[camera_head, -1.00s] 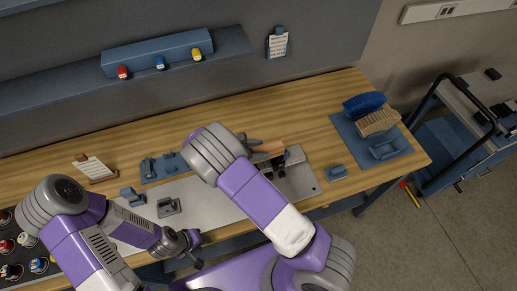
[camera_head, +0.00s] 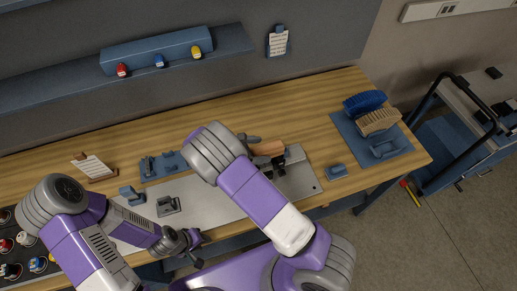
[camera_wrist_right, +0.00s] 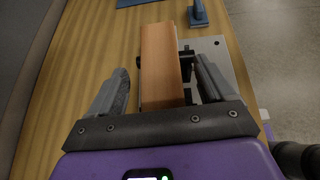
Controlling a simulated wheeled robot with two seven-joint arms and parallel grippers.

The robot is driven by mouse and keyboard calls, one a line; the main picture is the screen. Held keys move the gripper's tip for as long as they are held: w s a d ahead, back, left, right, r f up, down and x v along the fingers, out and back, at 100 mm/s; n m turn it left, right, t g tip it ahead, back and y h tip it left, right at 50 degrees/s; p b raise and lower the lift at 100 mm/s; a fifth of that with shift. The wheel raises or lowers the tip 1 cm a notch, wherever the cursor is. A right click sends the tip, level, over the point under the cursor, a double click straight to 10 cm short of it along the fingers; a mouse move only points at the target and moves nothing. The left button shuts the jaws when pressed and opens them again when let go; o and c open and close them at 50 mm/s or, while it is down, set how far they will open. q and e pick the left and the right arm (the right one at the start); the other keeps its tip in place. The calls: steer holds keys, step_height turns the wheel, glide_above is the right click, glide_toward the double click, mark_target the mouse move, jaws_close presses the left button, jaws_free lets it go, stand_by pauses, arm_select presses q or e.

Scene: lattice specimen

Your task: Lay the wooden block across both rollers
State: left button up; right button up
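The wooden block (camera_head: 268,148) is an orange-brown bar over the grey roller fixture's plate (camera_head: 304,180) on the bench. In the right wrist view the block (camera_wrist_right: 160,60) lies lengthwise between the fingers of my right gripper (camera_wrist_right: 163,88), with gaps on both sides. That gripper (camera_head: 264,152) is open around it, partly behind my arm in the head view. Dark fixture parts (camera_wrist_right: 187,52) show at the block's right side; the rollers are mostly hidden, so I cannot tell if it touches both. My left gripper (camera_head: 196,248) is open and empty near the bench's front edge.
A blue mat (camera_head: 403,153) with brushes lies at the bench's right end, and a small blue block (camera_head: 336,171) sits before it. Grey-blue fixtures (camera_head: 168,206) and a card on a stand (camera_head: 94,167) are at left. The wood behind the fixture is clear.

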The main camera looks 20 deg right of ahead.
steer(key=p+v, duration=0.2)
steer(key=v, duration=0.5)
steer(key=shift+a+r, duration=0.1)
steer(key=shift+a, duration=0.2)
